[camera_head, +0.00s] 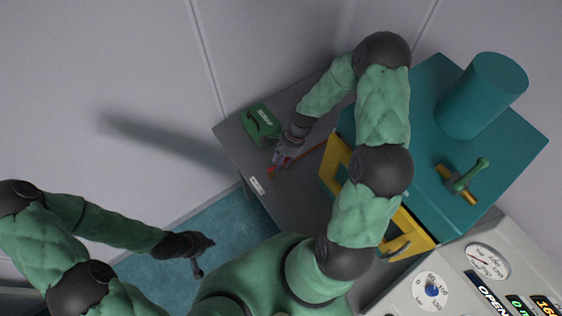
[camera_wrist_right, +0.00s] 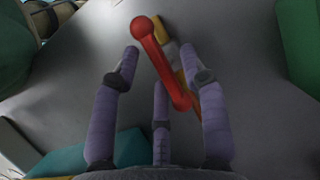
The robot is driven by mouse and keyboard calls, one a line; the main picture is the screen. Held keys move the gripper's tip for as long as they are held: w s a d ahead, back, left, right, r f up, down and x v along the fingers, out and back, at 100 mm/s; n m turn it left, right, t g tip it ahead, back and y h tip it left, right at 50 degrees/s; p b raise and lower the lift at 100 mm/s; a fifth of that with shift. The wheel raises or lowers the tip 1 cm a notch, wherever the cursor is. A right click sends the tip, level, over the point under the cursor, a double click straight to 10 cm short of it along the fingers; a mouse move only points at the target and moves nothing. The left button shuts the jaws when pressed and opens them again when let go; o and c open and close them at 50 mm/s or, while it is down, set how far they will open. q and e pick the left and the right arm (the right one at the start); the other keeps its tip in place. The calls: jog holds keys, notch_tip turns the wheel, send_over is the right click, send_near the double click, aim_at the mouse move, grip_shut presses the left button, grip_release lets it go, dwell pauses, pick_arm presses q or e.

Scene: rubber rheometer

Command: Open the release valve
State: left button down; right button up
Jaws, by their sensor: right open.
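A red lever with rounded ends (camera_wrist_right: 162,62) is mounted on a yellow and grey fitting (camera_wrist_right: 188,62) in the right wrist view. My right gripper (camera_wrist_right: 158,68) is open, with its fingers spread on both sides of the lever. The lever slants between them; I cannot tell whether any finger touches it. In the head view my right gripper (camera_head: 281,160) is low over the grey table, and the lever is mostly hidden there. A second valve with a green handle (camera_head: 470,176) sits on top of the teal machine. My left gripper (camera_head: 203,254) is open and empty, away from the table.
A green box (camera_head: 261,124) stands on the grey table (camera_head: 296,198), beside my right gripper. The teal machine (camera_head: 432,120) with a yellow frame (camera_head: 333,162) and a teal cylinder (camera_head: 484,92) is to the right. A control panel (camera_head: 455,285) is at lower right.

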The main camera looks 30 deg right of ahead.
jog(key=v, duration=1.2)
jog(key=shift+r, duration=0.1)
